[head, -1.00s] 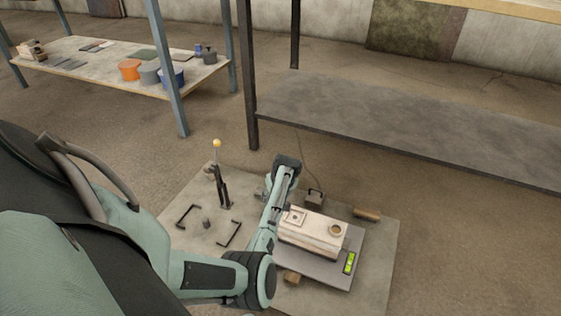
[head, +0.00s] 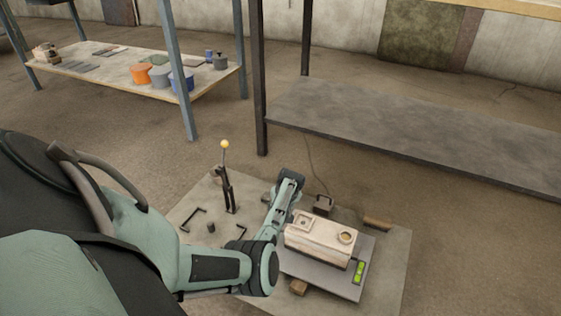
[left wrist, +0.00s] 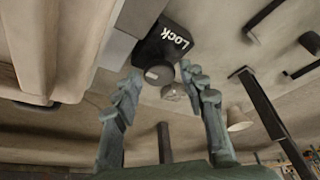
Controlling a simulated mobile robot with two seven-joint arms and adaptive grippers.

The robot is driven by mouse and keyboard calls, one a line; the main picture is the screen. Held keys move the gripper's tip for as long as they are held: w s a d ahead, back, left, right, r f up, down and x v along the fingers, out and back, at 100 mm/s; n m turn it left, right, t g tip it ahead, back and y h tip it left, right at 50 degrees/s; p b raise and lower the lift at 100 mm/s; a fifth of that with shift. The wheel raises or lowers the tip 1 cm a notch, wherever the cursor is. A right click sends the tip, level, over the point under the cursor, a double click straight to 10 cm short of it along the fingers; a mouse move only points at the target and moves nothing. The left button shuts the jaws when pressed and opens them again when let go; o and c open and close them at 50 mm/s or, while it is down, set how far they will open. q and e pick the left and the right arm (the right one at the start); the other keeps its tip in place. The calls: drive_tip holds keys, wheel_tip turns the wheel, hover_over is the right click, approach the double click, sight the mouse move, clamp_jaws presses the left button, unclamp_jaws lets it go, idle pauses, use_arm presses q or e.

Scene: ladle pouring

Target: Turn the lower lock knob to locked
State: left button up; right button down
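In the left wrist view, a black housing marked "Lock" (left wrist: 165,42) hangs at top centre, with a short round dark knob (left wrist: 159,74) at its lower end. My left gripper (left wrist: 163,88) is open. Its two greenish fingers stand apart on either side of the knob, the tips near its height. I cannot tell whether a finger touches it. The left fingers and the lock knob are not discernible there. My right gripper is not in view.
A dark handled block (head: 323,205) and wooden blocks (head: 377,223) lie around the cream box. A low grey shelf (head: 420,130) stands behind.

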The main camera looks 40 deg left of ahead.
use_arm(q)
drive_tip(key=c, duration=0.8)
